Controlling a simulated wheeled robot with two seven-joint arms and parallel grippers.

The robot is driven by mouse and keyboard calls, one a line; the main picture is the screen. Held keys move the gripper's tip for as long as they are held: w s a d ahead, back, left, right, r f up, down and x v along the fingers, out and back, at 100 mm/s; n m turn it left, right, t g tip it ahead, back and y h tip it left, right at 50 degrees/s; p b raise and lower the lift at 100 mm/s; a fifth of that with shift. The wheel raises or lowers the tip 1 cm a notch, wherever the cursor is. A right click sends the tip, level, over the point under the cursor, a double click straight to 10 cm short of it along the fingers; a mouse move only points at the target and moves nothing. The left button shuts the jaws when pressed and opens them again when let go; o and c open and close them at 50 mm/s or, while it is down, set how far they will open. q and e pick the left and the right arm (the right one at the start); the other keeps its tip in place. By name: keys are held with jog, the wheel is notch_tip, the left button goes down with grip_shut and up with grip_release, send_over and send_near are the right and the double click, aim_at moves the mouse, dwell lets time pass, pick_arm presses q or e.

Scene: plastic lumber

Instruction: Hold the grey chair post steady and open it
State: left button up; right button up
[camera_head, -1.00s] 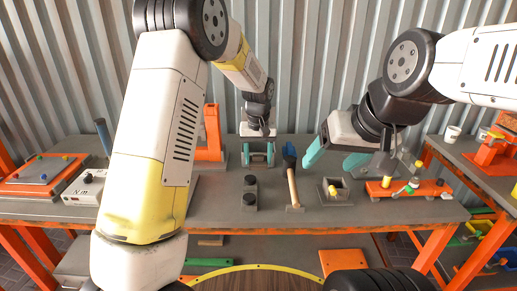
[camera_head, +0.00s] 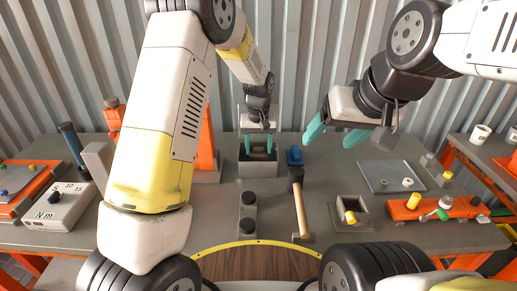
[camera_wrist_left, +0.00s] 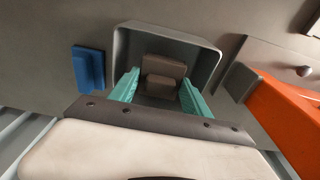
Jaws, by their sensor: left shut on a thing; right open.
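My left gripper (camera_head: 258,143) reaches down into an open grey box (camera_head: 258,170) at the back middle of the bench. The box also shows in the left wrist view (camera_wrist_left: 208,57). There the teal fingers of the left gripper (camera_wrist_left: 160,92) are on either side of a grey-brown stepped block (camera_wrist_left: 165,68) inside the box and shut on it. This block seems to be the grey chair post; its lower part is hidden. My right gripper (camera_head: 335,133) is open and empty above the bench, to the right of the box.
A wooden-handled hammer (camera_head: 301,210) and a blue piece (camera_head: 294,156) lie right of the box. A small holder with a yellow part (camera_head: 350,217), a flat plate (camera_head: 388,177) and an orange fixture (camera_head: 435,208) are further right. A dial box (camera_head: 58,205) is at left.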

pick_arm(q)
jog(key=shift+f, duration=2.55)
jog(key=o, duration=1.5)
jog(key=shift+f, duration=0.1)
jog(key=shift+o, duration=0.2)
jog(key=r, duration=0.4)
jog(key=s+r, duration=0.1)
jog(key=r, duration=0.7)
jog(key=shift+s, duration=0.2)
notch_tip(320, 180, up, 8)
jog(key=t+h, duration=0.1)
send_over(258, 159)
jog(key=s+a, duration=0.4)
jog(key=a, duration=0.1)
jog(key=s+a+r+t+h, duration=0.1)
jog(key=s+a+r, duration=0.25)
jog(key=s, duration=0.25)
jog(key=s+a+r+t, duration=0.1)
jog(key=s+a+r, duration=0.2)
jog(key=s+r, duration=0.25)
jog(key=s+a+t, duration=0.1)
jog(key=s+a, duration=0.1)
jog(key=s, duration=0.8)
jog(key=shift+s+a+f+m+t, duration=0.25)
jog(key=shift+s+f+m+t, duration=0.05)
jog(key=shift+s+t, duration=0.1)
